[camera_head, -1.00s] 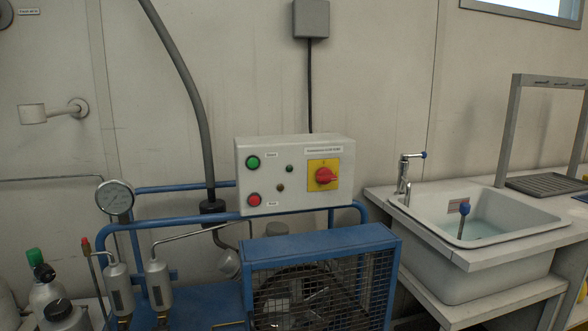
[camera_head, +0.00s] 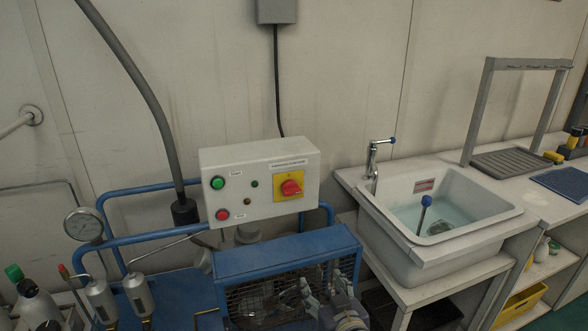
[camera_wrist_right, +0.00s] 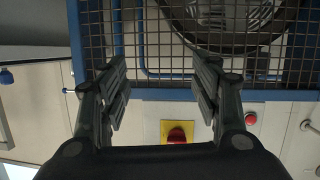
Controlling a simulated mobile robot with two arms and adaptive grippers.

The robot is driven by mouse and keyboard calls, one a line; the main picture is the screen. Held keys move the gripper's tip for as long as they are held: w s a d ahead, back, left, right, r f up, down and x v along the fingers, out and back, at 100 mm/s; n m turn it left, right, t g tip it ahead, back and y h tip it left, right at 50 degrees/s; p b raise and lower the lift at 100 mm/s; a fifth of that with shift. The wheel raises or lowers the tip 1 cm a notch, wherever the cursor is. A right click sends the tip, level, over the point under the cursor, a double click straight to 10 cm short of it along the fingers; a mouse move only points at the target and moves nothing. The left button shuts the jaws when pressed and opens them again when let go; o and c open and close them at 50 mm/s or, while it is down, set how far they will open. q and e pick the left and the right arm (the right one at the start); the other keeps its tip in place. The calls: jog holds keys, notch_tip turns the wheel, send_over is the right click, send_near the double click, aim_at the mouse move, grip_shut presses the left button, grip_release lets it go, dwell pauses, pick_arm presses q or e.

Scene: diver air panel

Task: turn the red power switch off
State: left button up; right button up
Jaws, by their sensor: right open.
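The red power switch (camera_head: 290,188) is a rotary knob on a yellow square plate (camera_head: 281,197), at the right of a light grey control box (camera_head: 250,206). In the right wrist view the red switch (camera_wrist_right: 177,135) shows upside down, beyond and between my fingers. My right gripper (camera_head: 330,290) is low in front of the blue compressor cage, below and right of the switch, and apart from it. In the wrist view the right gripper (camera_wrist_right: 160,80) is open and empty. My left gripper is out of view.
A green button (camera_head: 217,183) and a red button (camera_head: 222,214) sit at the left of the box. The blue cage (camera_head: 285,253) stands below it. A pressure gauge (camera_head: 83,224) is at the left. A sink (camera_head: 408,235) stands at the right. Space before the switch looks clear.

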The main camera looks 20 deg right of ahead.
aim_at(293, 193)
jog(key=w+a+r+t+y+p, duration=0.1)
jog(key=w+r+t+p, duration=0.1)
jog(key=r, duration=0.6)
jog(key=w+a+r+t+y+p, duration=0.1)
jog(key=r+p, duration=0.2)
jog(key=r, duration=0.6)
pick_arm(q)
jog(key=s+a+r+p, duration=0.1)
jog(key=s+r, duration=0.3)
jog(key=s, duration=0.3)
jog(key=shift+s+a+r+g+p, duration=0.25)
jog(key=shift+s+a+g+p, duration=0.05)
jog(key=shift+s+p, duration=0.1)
pick_arm(e)
jog(key=shift+n, duration=0.3)
jog(key=w, duration=1.1)
jog(key=shift+a+f, duration=0.2)
jog(key=shift+s, duration=0.1)
jog(key=shift+c, duration=0.5)
jog(key=c, duration=1)
